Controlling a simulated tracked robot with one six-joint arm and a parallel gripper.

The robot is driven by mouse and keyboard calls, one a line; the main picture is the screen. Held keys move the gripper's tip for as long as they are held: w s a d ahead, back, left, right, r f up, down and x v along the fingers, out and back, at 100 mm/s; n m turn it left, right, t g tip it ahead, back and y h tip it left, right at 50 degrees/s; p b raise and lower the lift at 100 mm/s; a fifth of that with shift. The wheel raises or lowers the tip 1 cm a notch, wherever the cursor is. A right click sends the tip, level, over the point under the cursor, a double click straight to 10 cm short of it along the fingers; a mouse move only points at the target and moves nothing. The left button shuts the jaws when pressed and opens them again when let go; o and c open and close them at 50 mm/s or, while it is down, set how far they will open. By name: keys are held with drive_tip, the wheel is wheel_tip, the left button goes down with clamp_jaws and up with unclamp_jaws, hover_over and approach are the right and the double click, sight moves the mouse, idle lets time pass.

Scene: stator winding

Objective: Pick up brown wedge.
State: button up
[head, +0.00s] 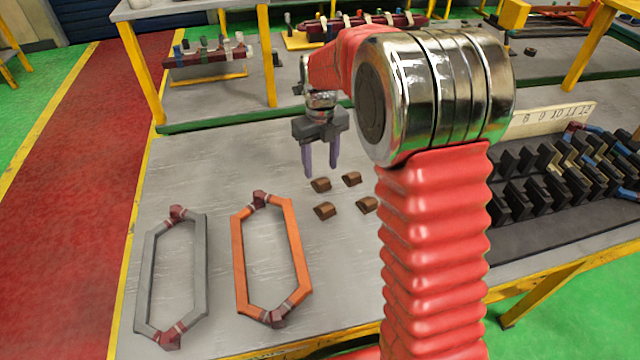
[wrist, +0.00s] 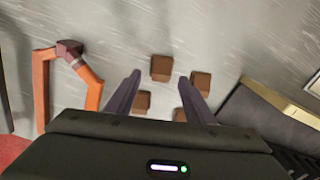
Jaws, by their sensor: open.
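Several brown wedges lie in a loose group on the grey table. In the head view, one wedge (head: 321,184) is at the back left, one (head: 351,178) at the back right, one (head: 325,210) at the front left, and one (head: 366,204) at the front right, partly hidden by my arm. My gripper (head: 321,172) is open and empty, pointing down above and just left of the group. In the wrist view its fingers (wrist: 165,95) spread apart, with one wedge (wrist: 161,67) between and beyond the tips and another (wrist: 201,82) by the right finger. Two more wedges are partly hidden near the gripper body.
An orange coil frame (head: 238,262) and a grey coil frame (head: 148,270) lie on the table to the left. A black slotted stator rack (head: 560,233) with a numbered strip (head: 552,119) stands at right.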

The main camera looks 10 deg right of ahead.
sight(321, 179)
drive_tip(key=shift+d+f, duration=0.1)
drive_tip(key=shift+f, duration=2.5)
drive_tip(key=shift+c, duration=0.5)
drive_tip(key=c, duration=0.8)
